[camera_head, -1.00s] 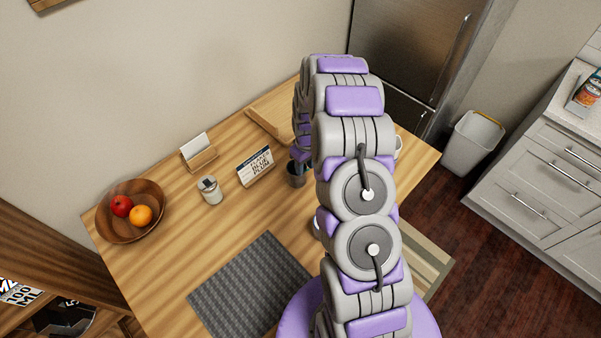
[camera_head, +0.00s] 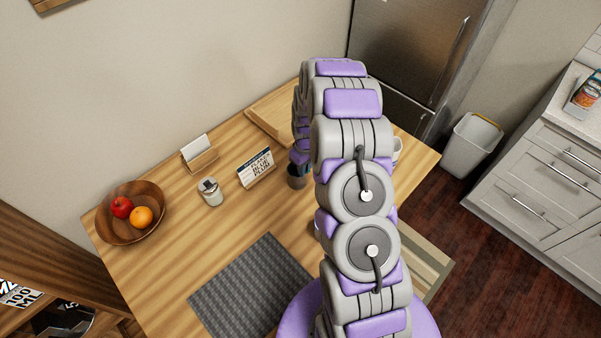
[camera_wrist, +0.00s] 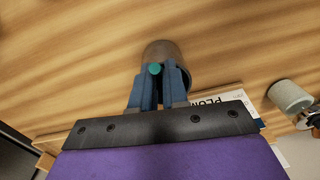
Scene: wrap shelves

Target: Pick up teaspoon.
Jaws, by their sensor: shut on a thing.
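My gripper (camera_wrist: 156,76) shows in the wrist view with its two blue fingers close together, shut on a small teal round end. This teal end looks like the tip of the teaspoon (camera_wrist: 154,69); the rest of it is hidden. The fingers are over a dark grey cup (camera_wrist: 168,48), and I cannot tell how far the teaspoon reaches into it. In the head view the cup (camera_head: 297,180) stands on the wooden table beside my arm, with the gripper just above it and largely hidden.
On the table (camera_head: 170,260) are a flip sign (camera_head: 256,168), a jar (camera_head: 210,191), a card holder (camera_head: 199,154), a fruit bowl (camera_head: 120,232), a wooden tray (camera_head: 268,116) and a grey mat (camera_head: 250,290). A white mug (camera_head: 397,148) is partly hidden behind my arm.

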